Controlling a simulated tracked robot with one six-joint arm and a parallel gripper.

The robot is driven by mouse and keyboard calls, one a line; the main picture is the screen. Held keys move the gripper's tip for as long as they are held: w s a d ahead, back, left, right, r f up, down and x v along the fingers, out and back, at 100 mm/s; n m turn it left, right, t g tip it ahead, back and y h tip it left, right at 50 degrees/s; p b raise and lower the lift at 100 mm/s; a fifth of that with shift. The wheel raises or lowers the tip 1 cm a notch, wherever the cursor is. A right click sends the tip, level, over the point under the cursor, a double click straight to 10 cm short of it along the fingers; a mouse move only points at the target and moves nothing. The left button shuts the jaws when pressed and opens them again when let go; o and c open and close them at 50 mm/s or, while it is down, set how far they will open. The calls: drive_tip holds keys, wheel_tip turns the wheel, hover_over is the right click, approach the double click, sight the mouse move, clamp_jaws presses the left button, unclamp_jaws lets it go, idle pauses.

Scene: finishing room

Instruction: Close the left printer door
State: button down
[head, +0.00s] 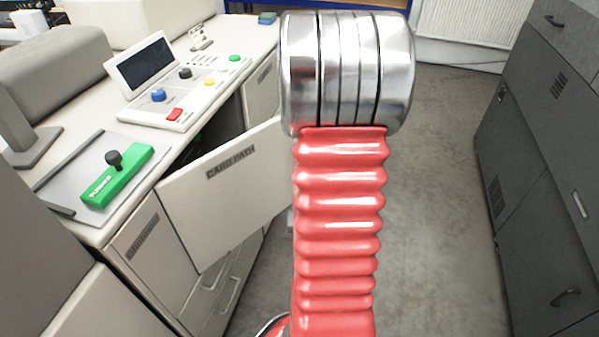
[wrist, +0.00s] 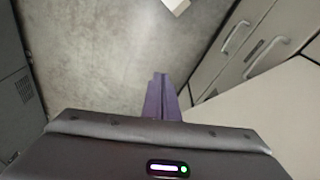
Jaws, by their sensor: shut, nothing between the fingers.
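The printer door (head: 228,192), a pale panel marked "CARD PATH", stands swung open from the front of the left machine. A dark opening (head: 222,130) shows behind it. My arm covers the door's right edge in the head view. In the wrist view a pale panel (wrist: 265,115), which looks like the same door, lies to the right of my gripper (wrist: 161,78). My gripper has purple fingers, which are together and empty over the grey floor. A small gap seems to separate them from the panel; contact cannot be told. The gripper is hidden in the head view.
The printer top carries a control panel (head: 165,95) with coloured buttons and a green block (head: 118,178) with a black knob. Drawers with handles (head: 229,293) sit below the door. Dark grey cabinets (head: 545,150) line the right. Floor (head: 440,200) between is clear.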

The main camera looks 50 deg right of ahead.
drive_tip(key=d+f+m+t+h, duration=0.3)
drive_tip(key=d+f+m+t, duration=0.4)
drive_tip(key=f, duration=0.4)
drive_tip(key=w+d+r+m+t+h, duration=0.1)
drive_tip(key=r+m+t+h, duration=0.2)
drive_tip(key=r, duration=0.4)
drive_tip(key=w+d+r+m+t+h, duration=0.1)
drive_tip(key=d+r+m+t+h, duration=0.1)
drive_tip(key=r+m, duration=0.3)
wheel_tip(320, 180, up, 3)
drive_tip(key=shift+w+f+t+h, duration=0.2)
drive_tip(key=shift+w+t+h, duration=0.15)
drive_tip(key=shift+h, duration=0.35)
drive_tip(key=shift+d, duration=0.1)
drive_tip(key=w+a+x, duration=0.2)
drive_tip(key=x, duration=1)
drive_tip(key=shift+w, duration=0.2)
